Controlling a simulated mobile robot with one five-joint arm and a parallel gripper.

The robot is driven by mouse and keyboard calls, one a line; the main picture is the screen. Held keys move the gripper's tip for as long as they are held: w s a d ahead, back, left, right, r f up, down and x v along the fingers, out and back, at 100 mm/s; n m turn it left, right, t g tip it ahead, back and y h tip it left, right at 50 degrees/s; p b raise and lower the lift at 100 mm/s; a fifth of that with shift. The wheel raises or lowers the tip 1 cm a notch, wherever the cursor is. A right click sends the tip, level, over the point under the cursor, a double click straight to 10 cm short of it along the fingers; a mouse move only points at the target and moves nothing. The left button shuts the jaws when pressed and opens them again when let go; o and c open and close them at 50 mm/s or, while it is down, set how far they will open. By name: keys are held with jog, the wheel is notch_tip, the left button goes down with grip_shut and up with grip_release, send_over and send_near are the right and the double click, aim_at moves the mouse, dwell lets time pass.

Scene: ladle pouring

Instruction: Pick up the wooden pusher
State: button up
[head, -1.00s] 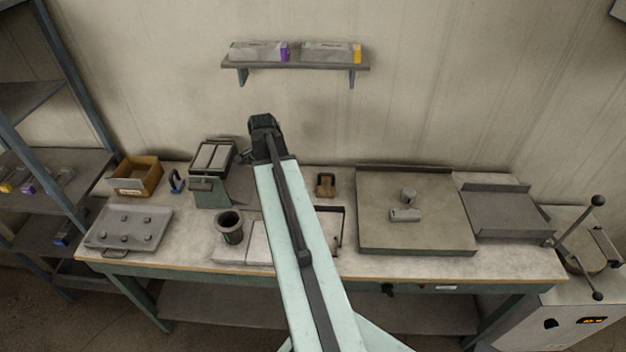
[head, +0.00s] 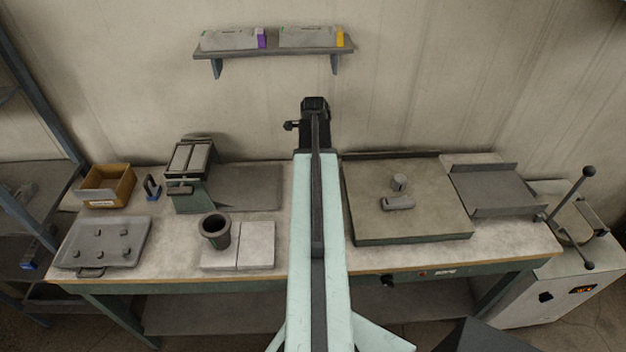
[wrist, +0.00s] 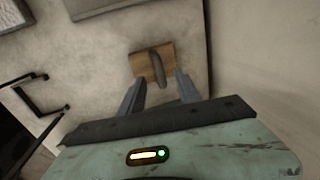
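The wooden pusher (wrist: 136,63), a small brown block with a dark curved handle on top, lies on the worktable in the wrist view, just beyond my fingertips. My gripper (wrist: 160,78) is open and empty, with its two fingers spread apart and pointing towards the pusher. A gap of bare table seems to show between the fingers and the block, but the height above it is hard to judge. In the head view, my arm covers the middle of the table and hides the pusher. The fingers do not show there.
A grey slab (head: 410,226) with two small grey pieces lies right of my arm. Left are a dark cup (head: 216,238), pale blocks (head: 256,246), a green press-like device (head: 190,194), a cardboard box (head: 122,186) and a tray (head: 82,250). A wall runs behind the table.

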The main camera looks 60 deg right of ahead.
jog(key=f+b, duration=0.2)
jog(key=f, duration=0.1)
jog(key=f+b, duration=0.2)
jog(key=shift+w+d, duration=0.35)
jog(key=shift+d, duration=0.05)
jog(key=shift+r, duration=0.25)
grip_shut()
